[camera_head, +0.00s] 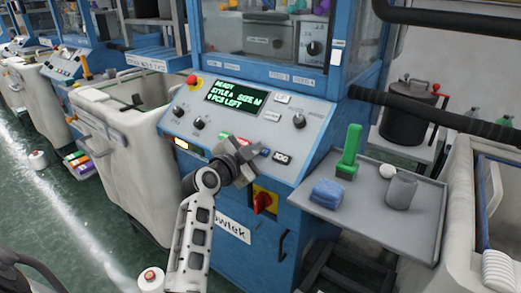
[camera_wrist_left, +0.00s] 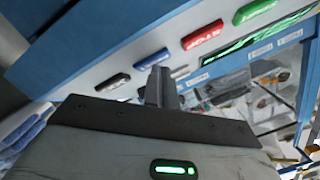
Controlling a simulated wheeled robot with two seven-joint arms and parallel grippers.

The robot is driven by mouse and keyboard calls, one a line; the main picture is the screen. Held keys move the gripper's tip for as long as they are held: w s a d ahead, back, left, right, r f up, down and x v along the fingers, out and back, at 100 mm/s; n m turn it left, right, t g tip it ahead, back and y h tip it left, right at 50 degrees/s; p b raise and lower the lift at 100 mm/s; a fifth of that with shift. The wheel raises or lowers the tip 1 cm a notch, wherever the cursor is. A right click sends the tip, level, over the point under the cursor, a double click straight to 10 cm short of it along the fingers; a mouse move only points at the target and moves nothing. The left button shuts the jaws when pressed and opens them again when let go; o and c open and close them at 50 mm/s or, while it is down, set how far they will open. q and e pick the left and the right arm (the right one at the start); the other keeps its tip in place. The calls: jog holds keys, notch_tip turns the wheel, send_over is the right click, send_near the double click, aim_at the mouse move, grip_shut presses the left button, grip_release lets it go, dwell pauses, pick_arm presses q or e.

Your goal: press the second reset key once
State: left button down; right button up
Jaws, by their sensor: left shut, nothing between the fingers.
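The blue machine's sloped control panel (camera_head: 300,122) has a row of coloured keys below a lit screen (camera_head: 235,97) reading READY, STYLE A, SIZE M. In the left wrist view the row has a green key (camera_wrist_left: 253,12), a red key (camera_wrist_left: 202,36), a blue key (camera_wrist_left: 151,59) and a black key (camera_wrist_left: 112,82). I cannot tell from the lettering which is the second reset key. My left gripper (camera_head: 247,156) is shut and empty, close in front of the key row, hiding part of it. Its fingertips (camera_wrist_left: 160,76) appear beside the blue key; contact cannot be told. My right gripper is not in view.
A red emergency button (camera_head: 192,80) and dark knobs sit on the panel. A red rotary switch (camera_head: 263,201) is below. A pale bin (camera_head: 130,150) stands left.

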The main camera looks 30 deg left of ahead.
pick_arm(q)
jog(key=shift+s+r+p, duration=0.35)
jog(key=shift+r+p, duration=0.1)
jog(key=shift+s, duration=0.1)
jog(key=shift+r, duration=0.15)
jog(key=s+r+p, duration=0.1)
jog(key=r+p, duration=0.1)
jog(key=s+r+p, duration=0.1)
jog(key=s, duration=0.1)
jog(key=shift+a+r+p, duration=0.15)
jog(key=shift+r+p, duration=0.25)
dwell(0.3)
